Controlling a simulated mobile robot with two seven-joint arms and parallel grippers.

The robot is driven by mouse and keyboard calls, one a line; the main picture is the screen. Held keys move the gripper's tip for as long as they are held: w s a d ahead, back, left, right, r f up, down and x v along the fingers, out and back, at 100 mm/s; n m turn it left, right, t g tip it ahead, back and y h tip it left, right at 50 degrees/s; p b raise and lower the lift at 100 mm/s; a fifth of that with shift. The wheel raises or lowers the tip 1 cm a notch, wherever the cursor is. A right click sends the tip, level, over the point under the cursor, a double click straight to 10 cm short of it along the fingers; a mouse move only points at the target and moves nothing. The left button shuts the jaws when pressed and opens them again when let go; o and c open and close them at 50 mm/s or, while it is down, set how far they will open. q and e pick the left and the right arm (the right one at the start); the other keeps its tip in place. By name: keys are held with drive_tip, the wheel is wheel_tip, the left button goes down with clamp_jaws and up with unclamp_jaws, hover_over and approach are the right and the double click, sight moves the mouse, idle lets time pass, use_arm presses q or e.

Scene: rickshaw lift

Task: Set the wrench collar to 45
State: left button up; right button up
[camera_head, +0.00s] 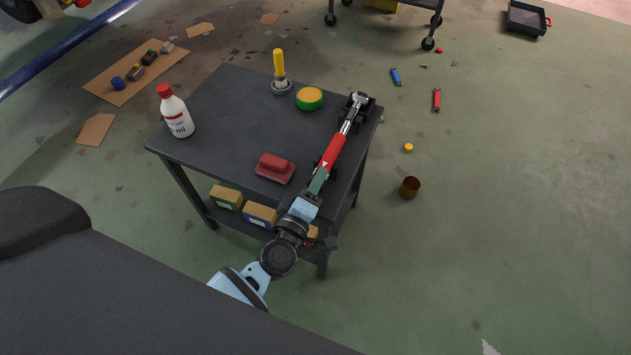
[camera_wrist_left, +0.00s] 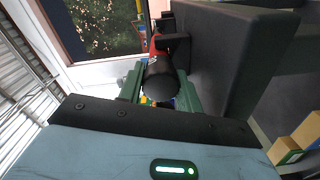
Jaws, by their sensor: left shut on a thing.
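The torque wrench (camera_head: 332,150) lies along the right side of the dark table, with a chrome head at the far end and a red sleeve in the middle. My left gripper (camera_head: 318,182) is shut on the near end of the wrench, at its handle. In the left wrist view the round black end of the wrench (camera_wrist_left: 160,82) sits between the green fingers of my left gripper (camera_wrist_left: 160,92). The collar's scale and numbers are too small to read. My right gripper is in neither view.
On the table (camera_head: 225,110) stand a white bottle (camera_head: 176,115), a yellow-handled tool (camera_head: 280,70), a green-and-yellow tin (camera_head: 310,98) and a red brush-like block (camera_head: 275,168). Small boxes (camera_head: 227,198) lie on the lower shelf. A brown cup (camera_head: 409,187) is on the floor at right.

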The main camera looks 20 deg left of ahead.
use_arm(q)
drive_tip(key=shift+n, duration=0.5)
drive_tip(key=o, duration=1)
drive_tip(key=shift+f, duration=0.1)
